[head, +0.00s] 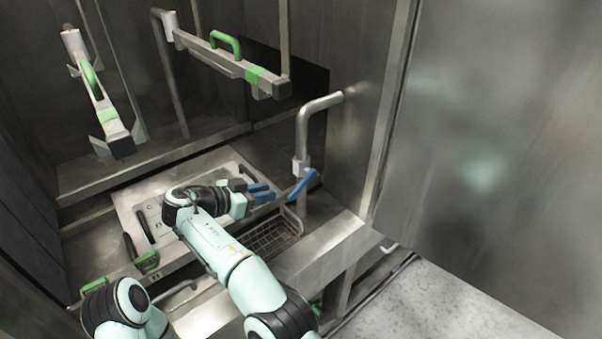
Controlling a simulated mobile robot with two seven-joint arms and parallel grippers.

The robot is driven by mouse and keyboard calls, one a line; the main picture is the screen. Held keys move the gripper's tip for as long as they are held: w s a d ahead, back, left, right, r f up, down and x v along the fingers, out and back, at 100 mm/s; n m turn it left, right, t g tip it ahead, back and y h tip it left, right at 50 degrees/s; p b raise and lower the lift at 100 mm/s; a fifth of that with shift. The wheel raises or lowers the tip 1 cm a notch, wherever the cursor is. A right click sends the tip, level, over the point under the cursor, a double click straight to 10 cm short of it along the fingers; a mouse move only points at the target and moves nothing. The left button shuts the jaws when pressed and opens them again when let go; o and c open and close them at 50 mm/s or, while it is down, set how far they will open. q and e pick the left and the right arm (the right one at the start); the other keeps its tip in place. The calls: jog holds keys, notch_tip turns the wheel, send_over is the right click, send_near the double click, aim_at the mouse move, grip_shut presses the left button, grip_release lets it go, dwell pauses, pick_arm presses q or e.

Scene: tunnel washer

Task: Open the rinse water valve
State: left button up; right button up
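The rinse water valve shows in the head view as a blue lever (304,186) on a bent steel pipe (303,140) that comes out of the right wall. The lever is tilted, its upper end near the pipe's grey fitting. My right gripper (268,193), with blue fingertips, is just left of the lever, with a small visible gap between them. It holds nothing that I can see; whether its fingers are apart is unclear at this angle. My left arm shows only in part at the lower left, and its gripper is not in view.
A wire basket (272,240) sits below the pipe. A steel panel with dark handles (144,227) lies left of my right arm. Two bars with green handles (226,43) are at the back. A steel wall (490,150) fills the right.

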aim_at(295, 190)
jog(key=x, duration=1.3)
jog(key=shift+s+f, duration=0.15)
jog(key=shift+s, duration=0.2)
grip_shut()
